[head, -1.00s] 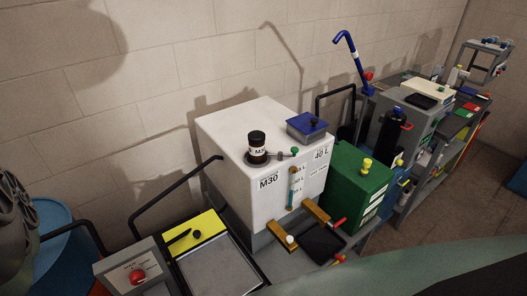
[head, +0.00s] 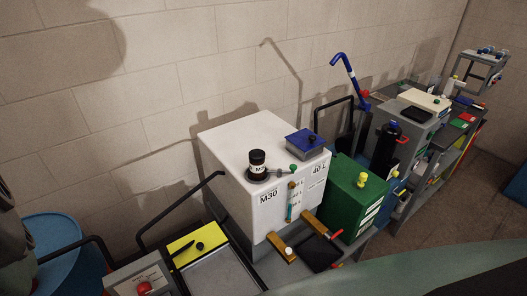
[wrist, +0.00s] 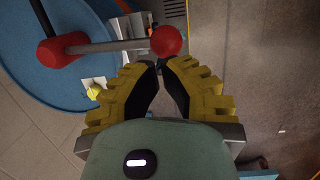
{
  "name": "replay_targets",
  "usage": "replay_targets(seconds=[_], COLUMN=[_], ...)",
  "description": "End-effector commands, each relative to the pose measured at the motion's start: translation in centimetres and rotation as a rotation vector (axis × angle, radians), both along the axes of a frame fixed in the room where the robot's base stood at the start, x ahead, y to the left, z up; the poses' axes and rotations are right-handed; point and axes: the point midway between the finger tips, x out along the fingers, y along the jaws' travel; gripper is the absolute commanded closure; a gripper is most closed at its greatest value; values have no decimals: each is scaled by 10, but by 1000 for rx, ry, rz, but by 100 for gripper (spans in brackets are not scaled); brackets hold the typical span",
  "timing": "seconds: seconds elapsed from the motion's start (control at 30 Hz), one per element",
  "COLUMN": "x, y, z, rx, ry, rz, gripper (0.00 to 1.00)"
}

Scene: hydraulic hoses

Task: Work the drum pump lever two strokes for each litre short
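The blue drum (head: 62,258) stands at the lower left of the head view. In the wrist view the blue drum top (wrist: 30,85) fills the upper left. Over it lies the pump lever, a grey rod (wrist: 105,47) with a red pivot piece (wrist: 60,50) and a red ball end (wrist: 167,41). My gripper (wrist: 161,64) has yellow fingers, tips nearly together with nothing seen between them. The ball lies just beyond the tips in the picture; contact cannot be told. The white M30 tank (head: 225,160), marked 40 L, has a sight tube (head: 290,203); its level is too small to read.
A control box with a red button (head: 145,288) stands beside the drum. A grey tray (head: 215,272), a green box (head: 345,195) and a blue hand lever (head: 347,72) line the wall bench. Black tube rails (head: 180,205) stick up. Bare floor (wrist: 265,80) lies right of the drum.

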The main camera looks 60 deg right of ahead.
Motion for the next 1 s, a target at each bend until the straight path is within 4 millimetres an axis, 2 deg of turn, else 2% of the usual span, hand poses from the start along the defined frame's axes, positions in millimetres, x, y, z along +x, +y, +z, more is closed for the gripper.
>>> replay_targets(seconds=[0.13, 0.4, 1.0], x=[-3, -1, -3], y=[-2, -5, -6], z=[-14, -26, -30], rx=[-1, -2, -9], ry=[4, -1, -10], rz=[2, 2, 0], gripper=[100, 100, 100])
